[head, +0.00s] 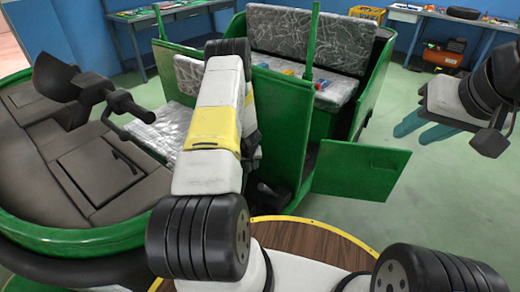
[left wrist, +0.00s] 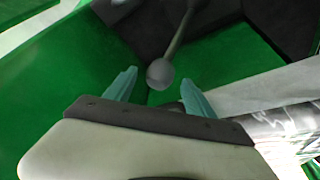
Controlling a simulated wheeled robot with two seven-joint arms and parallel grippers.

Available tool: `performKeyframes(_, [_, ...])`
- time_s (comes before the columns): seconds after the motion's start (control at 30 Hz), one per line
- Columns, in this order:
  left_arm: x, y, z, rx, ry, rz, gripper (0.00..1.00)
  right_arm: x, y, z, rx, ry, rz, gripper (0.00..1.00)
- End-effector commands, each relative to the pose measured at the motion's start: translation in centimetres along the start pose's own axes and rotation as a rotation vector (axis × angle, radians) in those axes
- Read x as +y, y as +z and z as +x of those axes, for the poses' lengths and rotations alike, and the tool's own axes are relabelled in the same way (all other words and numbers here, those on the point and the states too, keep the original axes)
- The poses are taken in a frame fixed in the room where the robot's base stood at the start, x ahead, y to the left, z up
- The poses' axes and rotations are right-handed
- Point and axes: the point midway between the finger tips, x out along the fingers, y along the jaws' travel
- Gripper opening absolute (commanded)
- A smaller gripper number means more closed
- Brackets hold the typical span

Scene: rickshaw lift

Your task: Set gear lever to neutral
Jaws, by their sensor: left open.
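The gear lever is a thin grey rod with a round grey ball knob (left wrist: 159,74), in the left wrist view. My left gripper (left wrist: 158,80) is open there, with one teal finger on each side of the knob. The knob shows between the fingertips; I cannot tell how far beyond them it lies. In the head view my left arm reaches towards the green rickshaw (head: 360,170) and hides its own fingers and the lever knob. My right gripper (head: 411,135) is at the right, empty, its two teal fingers apart over the floor.
The rickshaw's green side panel (head: 358,172) stands out at its right. A dark handlebar (head: 125,103) and black dashboard are at the left. A patterned seat (head: 305,38) is at the back. Worktables (head: 455,18) line the walls. The green floor at the right is clear.

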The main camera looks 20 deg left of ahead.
Motion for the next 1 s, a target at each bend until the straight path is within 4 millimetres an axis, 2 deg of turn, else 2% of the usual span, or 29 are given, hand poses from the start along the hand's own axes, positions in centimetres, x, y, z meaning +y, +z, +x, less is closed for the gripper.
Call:
performKeyframes(0.2, [0.0, 0.0, 1.9, 0.000, 0.000, 0.000, 0.63, 0.0, 0.0, 0.0, 0.000, 0.000, 0.000, 0.36])
performKeyframes(0.47, [0.0, 0.0, 2.0, 0.000, 0.001, 0.001, 0.63, 0.0, 0.0, 0.0, 0.000, 0.000, 0.000, 0.36])
performKeyframes(0.8, [0.1, 0.0, 1.9, 0.000, 0.001, 0.001, 0.00, 0.0, 0.0, 0.0, 0.000, 0.000, 0.000, 0.36])
performKeyframes(1.0, [0.1, 0.0, 1.9, 0.000, 0.001, 0.001, 0.00, 0.0, 0.0, 0.0, 0.000, 0.000, 0.000, 0.36])
